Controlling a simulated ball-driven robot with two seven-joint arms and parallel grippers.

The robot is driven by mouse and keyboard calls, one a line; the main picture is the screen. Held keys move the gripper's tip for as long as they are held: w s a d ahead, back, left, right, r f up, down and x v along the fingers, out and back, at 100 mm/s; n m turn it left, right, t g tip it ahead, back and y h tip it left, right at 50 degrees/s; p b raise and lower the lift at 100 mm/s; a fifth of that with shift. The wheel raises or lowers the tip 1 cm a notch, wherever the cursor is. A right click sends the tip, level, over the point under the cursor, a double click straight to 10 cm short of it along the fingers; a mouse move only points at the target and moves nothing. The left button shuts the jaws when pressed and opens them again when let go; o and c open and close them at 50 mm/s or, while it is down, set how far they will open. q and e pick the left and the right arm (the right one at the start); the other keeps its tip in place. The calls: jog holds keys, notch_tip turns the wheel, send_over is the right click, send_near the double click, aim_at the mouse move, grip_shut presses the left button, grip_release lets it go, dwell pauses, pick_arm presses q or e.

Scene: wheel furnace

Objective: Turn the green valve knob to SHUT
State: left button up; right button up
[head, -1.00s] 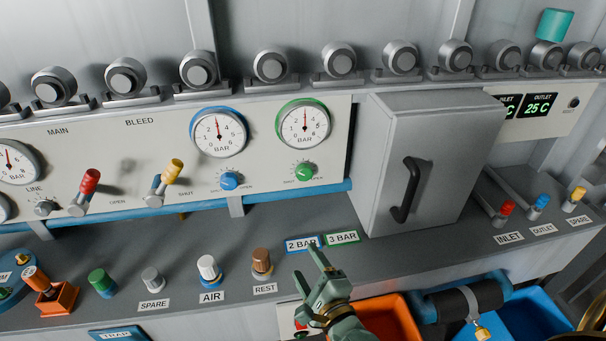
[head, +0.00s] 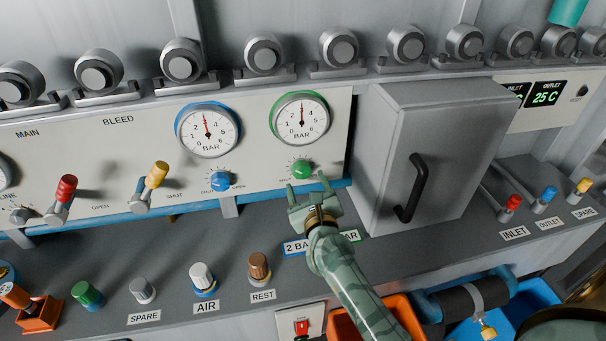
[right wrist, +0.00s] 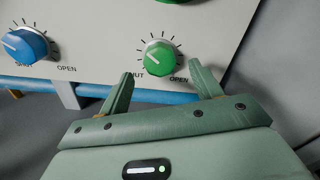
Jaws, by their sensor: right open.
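The green valve knob (head: 301,169) sits on the cream panel below the green-ringed gauge (head: 301,118). My right gripper (head: 307,186) is open and empty just below and in front of the knob. In the right wrist view its fingers (right wrist: 162,75) stand apart either side of the knob's lower edge, and touch is not clear. My left gripper is not in view.
A blue knob (head: 221,181) is left of the green one, with yellow (head: 154,175) and red (head: 63,192) levers further left. A grey box with a black handle (head: 411,188) stands close on the right. A blue pipe (head: 256,198) runs under the panel.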

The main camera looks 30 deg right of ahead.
aim_at(303, 173)
jog(key=x, duration=0.4)
jog(key=shift+w, duration=0.1)
jog(key=c, duration=1)
jog(key=shift+n, duration=0.3)
